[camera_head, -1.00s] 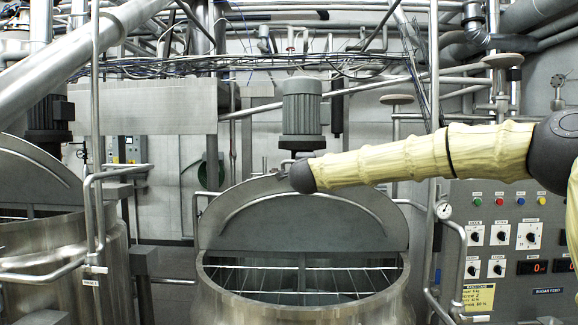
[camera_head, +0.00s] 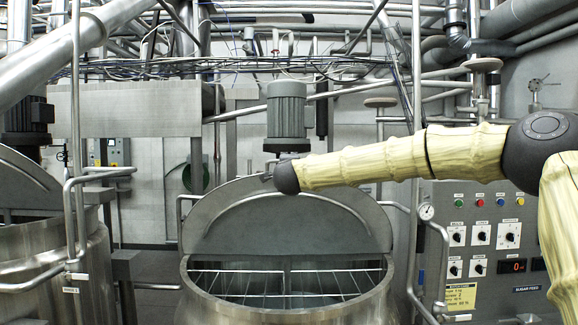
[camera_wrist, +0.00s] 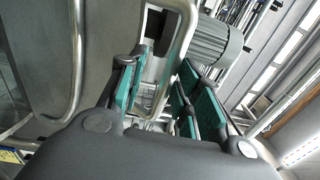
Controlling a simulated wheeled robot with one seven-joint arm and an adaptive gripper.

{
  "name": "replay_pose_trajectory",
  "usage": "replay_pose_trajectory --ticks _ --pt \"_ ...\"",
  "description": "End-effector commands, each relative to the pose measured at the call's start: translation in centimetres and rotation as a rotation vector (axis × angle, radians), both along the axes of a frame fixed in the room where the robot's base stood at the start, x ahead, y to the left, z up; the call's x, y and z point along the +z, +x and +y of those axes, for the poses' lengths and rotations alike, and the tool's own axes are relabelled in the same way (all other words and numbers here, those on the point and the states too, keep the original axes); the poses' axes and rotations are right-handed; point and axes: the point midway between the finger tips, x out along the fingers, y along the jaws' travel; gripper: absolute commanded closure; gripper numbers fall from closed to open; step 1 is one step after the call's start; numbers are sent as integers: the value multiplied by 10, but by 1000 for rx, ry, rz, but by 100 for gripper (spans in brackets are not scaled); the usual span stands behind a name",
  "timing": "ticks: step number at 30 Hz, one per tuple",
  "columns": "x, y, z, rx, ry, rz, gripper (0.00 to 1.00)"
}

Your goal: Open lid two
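The grey half-round lid (camera_head: 290,232) of the middle mixer (camera_head: 215,305) stands raised and steep at the back of its opening. Wire grid bars show across the opening below it. In the wrist view a broad grey plate, likely this lid (camera_wrist: 45,60), fills the left side. My gripper (camera_wrist: 160,103) shows there with its green-padded fingers apart. A bent metal tube (camera_wrist: 178,55) runs down between or behind the fingers; I cannot tell whether they touch it.
A second mixer (camera_head: 50,265) with its own raised lid stands at the left, behind upright pipes. A grey motor (camera_head: 287,112) hangs above the middle lid. A control panel (camera_head: 480,235) and a gauge (camera_head: 427,211) stand at the right, close to my arm.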

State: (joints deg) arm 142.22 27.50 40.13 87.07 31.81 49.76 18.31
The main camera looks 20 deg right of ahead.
Motion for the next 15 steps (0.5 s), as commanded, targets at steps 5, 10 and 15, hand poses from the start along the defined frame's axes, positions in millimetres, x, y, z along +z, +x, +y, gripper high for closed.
replay_pose_trajectory --ticks 5,10,15 --pt "0 -12 3 1 0 0 66" --pt "-2 -40 9 1 0 0 66" --pt "-3 -71 17 2 0 -1 66"
